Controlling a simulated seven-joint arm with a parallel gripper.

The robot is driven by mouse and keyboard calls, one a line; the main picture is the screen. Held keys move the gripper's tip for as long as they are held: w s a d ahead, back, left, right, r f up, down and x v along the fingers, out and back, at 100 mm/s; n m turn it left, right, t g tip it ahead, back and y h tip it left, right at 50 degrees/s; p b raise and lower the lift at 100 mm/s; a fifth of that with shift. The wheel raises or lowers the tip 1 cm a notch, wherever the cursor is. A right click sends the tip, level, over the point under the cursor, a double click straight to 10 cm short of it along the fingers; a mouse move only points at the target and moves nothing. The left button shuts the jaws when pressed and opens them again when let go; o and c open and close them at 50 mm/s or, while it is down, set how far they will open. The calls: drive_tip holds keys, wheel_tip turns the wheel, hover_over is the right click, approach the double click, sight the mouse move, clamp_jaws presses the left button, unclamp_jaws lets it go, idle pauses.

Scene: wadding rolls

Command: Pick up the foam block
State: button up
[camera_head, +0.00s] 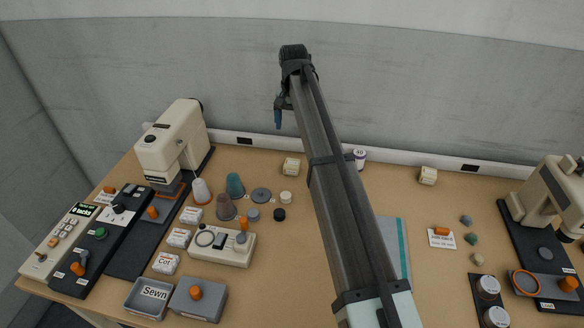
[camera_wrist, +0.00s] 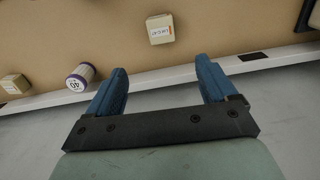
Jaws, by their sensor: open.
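Two small cream blocks with labels stand near the back edge of the table, and I cannot read which is the foam block. One cream block (camera_head: 291,166) is left of my arm; it also shows at the top middle of the wrist view (camera_wrist: 160,29). The other block (camera_head: 428,176) is right of my arm and shows at the left edge of the wrist view (camera_wrist: 13,84). My gripper (camera_head: 278,119) hangs in the air before the back wall, above table height. Its two blue fingers (camera_wrist: 160,88) are apart with nothing between them.
A white labelled roll (camera_head: 360,155) stands at the back, right of my arm. Sewing machines (camera_head: 174,142) stand on both sides. Several cones, discs and a control box (camera_head: 222,244) lie left of centre.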

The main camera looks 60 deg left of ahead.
hover_over(292, 163)
drive_tip(key=f, duration=1)
drive_tip(key=shift+w+f, duration=0.25)
drive_tip(key=shift+f, duration=0.15)
drive_tip(key=shift+s+f, duration=0.15)
drive_tip(key=shift+f, duration=1.2)
drive_tip(key=shift+s+f, duration=0.1)
drive_tip(key=shift+f, duration=1.2)
drive_tip(key=shift+c, duration=0.4)
drive_tip(key=c, duration=0.9)
drive_tip(key=shift+r, duration=0.1)
drive_tip(key=shift+c, duration=0.2)
